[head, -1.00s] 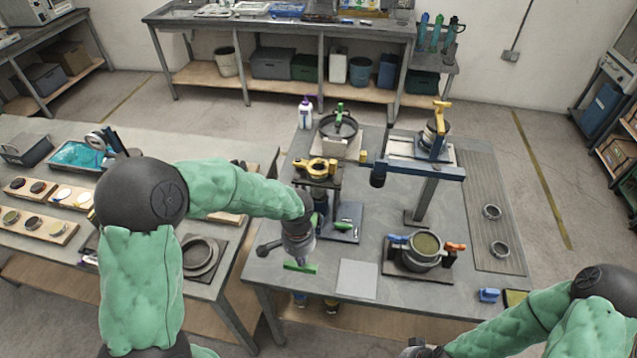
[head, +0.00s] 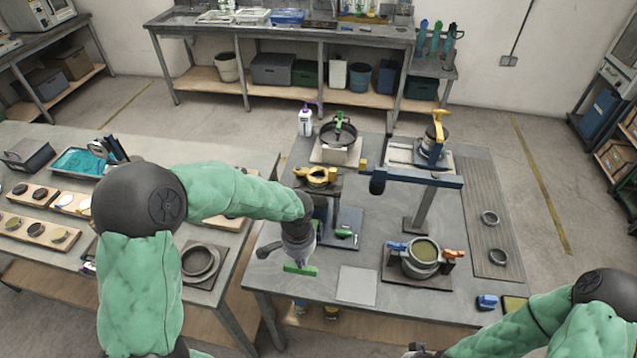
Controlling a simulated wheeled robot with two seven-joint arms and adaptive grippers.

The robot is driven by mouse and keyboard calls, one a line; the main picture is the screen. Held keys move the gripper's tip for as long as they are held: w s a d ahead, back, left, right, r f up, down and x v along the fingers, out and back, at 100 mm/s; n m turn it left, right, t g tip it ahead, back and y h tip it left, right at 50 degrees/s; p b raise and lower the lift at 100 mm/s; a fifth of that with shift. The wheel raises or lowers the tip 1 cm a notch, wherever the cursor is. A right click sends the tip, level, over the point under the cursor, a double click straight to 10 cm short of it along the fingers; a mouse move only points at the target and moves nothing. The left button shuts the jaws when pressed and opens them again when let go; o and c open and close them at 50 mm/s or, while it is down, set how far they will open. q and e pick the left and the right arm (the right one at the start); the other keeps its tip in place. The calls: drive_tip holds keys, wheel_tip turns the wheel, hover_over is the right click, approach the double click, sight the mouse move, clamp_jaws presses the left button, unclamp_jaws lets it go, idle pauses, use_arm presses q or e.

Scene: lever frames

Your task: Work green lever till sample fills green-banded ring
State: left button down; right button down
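My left gripper (head: 300,257) points down over the front left of the grey bench. A short green bar (head: 300,270), perhaps the green lever's grip, lies right at its fingertips. The fingers are too small and overlapped to tell whether they are shut on it. Behind the gripper stands a press-like stand with a yellow top (head: 317,177), partly hidden by my arm. A ring (head: 424,251) holding olive material sits between blue and orange handles. I cannot make out a green band on any ring. My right gripper (head: 424,352) shows only as a dark part at the bottom edge.
A dark pot (head: 338,134) with a green handle stands at the back. A blue-armed stand (head: 420,200) rises mid-bench. A pale square plate (head: 356,285) lies right of my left gripper.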

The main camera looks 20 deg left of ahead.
use_arm(q)
wheel_tip(320, 180, up, 10)
drive_tip(key=w+p, duration=0.1)
drive_tip(key=p, duration=0.6)
drive_tip(key=shift+w+a+r, duration=0.15)
drive_tip(key=shift+r, duration=0.1)
idle(0.5)
drive_tip(key=f+m, duration=0.2)
drive_tip(key=m, duration=0.1)
drive_tip(key=f+m+b, duration=0.1)
drive_tip(key=f+m, duration=0.1)
drive_tip(key=shift+s+f+m+b, duration=0.2)
drive_tip(key=shift+f+m+b, duration=0.1)
drive_tip(key=shift+f+m, duration=0.1)
idle(0.7)
drive_tip(key=shift+f, duration=0.1)
idle(1.2)
